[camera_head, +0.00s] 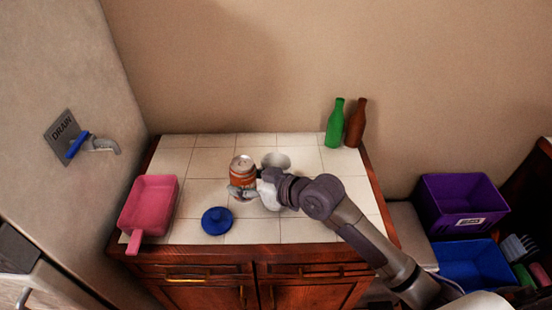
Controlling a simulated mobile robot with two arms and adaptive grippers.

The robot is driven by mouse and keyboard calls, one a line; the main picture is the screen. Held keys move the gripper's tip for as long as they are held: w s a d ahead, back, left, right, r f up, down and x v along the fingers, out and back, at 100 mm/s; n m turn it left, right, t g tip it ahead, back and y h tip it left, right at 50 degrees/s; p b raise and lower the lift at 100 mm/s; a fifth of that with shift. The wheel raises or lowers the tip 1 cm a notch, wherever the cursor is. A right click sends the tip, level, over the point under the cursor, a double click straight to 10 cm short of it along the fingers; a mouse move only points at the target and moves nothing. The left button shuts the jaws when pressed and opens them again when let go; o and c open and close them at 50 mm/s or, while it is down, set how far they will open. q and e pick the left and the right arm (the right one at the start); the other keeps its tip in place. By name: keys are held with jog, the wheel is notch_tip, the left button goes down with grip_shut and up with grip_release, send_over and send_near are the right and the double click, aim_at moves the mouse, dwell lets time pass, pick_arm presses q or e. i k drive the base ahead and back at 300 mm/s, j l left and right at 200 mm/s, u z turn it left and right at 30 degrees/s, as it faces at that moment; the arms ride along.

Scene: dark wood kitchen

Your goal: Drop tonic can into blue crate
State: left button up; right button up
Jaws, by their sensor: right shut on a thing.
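An orange-brown can with a silver top (242,164), which I take for the tonic can, stands upright at the middle of the white tiled counter. My right gripper (240,191) is shut on the can's lower part, with the arm reaching in from the lower right. I cannot tell whether the can touches the counter. The blue crate (470,261) is on the floor at the lower right, below the purple crate, and its visible inside looks empty. My left gripper is not in view.
A pink pan (150,205) and a blue lid (216,220) lie on the counter's left part. A green bottle (335,124) and a brown bottle (356,123) stand at the back right. A purple crate (462,203) sits behind the blue one. A white round item (275,160) is behind my gripper.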

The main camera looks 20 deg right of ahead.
aim_at(470, 278)
jog(key=z, duration=2.4)
